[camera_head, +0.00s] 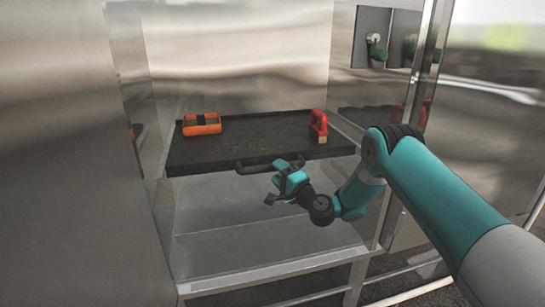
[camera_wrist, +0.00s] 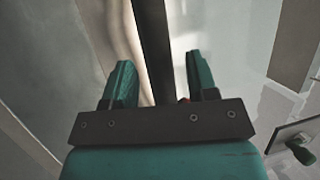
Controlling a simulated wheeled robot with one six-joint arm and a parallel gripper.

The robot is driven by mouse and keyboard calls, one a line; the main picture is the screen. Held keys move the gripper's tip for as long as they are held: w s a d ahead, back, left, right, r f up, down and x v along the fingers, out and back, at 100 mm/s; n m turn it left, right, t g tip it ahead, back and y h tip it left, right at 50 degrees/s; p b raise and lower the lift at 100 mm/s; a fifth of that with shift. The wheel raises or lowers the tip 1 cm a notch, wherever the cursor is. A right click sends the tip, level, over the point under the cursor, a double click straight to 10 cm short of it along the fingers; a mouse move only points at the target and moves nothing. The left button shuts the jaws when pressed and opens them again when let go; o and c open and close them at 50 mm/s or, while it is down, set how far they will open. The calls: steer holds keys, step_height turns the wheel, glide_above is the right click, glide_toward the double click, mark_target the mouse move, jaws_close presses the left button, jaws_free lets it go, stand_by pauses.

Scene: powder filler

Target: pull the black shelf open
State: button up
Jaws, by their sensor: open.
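The black shelf (camera_head: 235,150) is a flat dark tray inside the metal cabinet, with a dark bar handle (camera_head: 250,170) on its front edge. My gripper (camera_head: 284,180) is at the right part of this handle and hides some of it. In the wrist view my gripper (camera_wrist: 161,85) has its two teal fingers apart. A dark band, which looks like the black shelf (camera_wrist: 152,40), runs upright in the picture between them. I cannot tell whether the fingers touch the handle.
An orange box (camera_head: 201,124) stands on the shelf at the left, and a red-handled item (camera_head: 318,127) stands at its right. Metal walls close in on both sides. A lower metal surface (camera_head: 250,250) lies below.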

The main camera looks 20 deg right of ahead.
steer(key=shift+x, duration=1.7)
jaws_close()
